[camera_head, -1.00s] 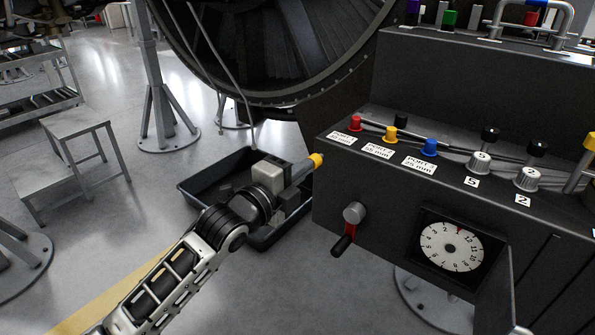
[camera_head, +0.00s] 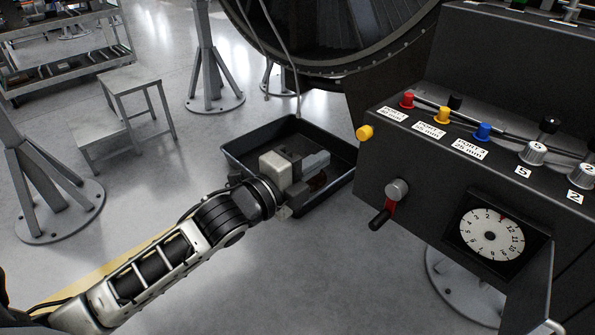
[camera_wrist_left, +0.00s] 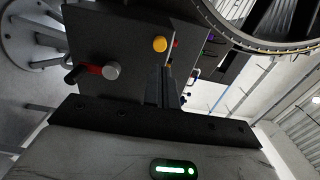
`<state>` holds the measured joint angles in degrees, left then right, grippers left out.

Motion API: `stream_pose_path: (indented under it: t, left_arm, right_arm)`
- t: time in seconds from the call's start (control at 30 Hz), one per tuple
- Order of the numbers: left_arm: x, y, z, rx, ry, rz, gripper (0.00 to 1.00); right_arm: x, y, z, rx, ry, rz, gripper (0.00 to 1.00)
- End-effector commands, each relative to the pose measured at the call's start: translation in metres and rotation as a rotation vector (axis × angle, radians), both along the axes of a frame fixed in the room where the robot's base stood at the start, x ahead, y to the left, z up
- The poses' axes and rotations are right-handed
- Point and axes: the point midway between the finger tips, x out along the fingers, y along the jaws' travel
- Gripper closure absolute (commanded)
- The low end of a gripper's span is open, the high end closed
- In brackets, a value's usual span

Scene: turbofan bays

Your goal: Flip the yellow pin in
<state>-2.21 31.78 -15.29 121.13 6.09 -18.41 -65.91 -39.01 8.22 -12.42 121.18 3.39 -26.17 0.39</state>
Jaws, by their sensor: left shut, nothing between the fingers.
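A yellow pin with a round head (camera_head: 364,132) sticks out from the left side of the dark console (camera_head: 385,150), near its top front corner. It also shows in the left wrist view (camera_wrist_left: 160,43), just beyond the fingers. My left gripper (camera_head: 322,160) is shut and empty, to the left of the pin and a little lower, with a gap between them. Its dark fingers (camera_wrist_left: 160,88) point toward the console side in the wrist view. My right gripper is not in view.
The console top has red (camera_head: 407,100), yellow (camera_head: 441,115) and blue (camera_head: 483,131) knobs. A red-and-black lever (camera_head: 383,215) and a round dial (camera_head: 491,234) are on its front. A black tray (camera_head: 240,150) lies behind my gripper. A large engine ring (camera_head: 330,70) stands behind.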

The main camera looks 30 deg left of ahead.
Motion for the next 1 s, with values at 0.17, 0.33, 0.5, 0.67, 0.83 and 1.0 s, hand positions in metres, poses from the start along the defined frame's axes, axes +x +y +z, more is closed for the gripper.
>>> stream_pose_path:
  t: [0.17,0.33,0.5,0.67,0.83,1.0]
  left_arm:
    - [-0.027,0.011,-0.002,0.002,0.002,0.000,1.00]
    - [-0.037,0.015,-0.001,0.000,0.001,0.000,1.00]
    - [-0.039,0.015,0.000,0.000,0.000,0.000,1.00]
    - [-0.039,0.015,0.000,0.000,0.000,0.000,1.00]
    - [-0.038,0.015,0.000,0.000,0.000,0.000,1.00]
    - [-0.046,0.012,-0.025,-0.125,0.103,0.022,1.00]
  right_arm:
    - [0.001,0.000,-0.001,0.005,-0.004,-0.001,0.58]
    - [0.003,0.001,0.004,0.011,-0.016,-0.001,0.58]
    - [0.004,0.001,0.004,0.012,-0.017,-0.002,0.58]
    - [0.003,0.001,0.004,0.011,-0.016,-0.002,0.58]
    - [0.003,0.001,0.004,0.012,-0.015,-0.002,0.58]
    - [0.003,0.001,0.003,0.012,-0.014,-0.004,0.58]
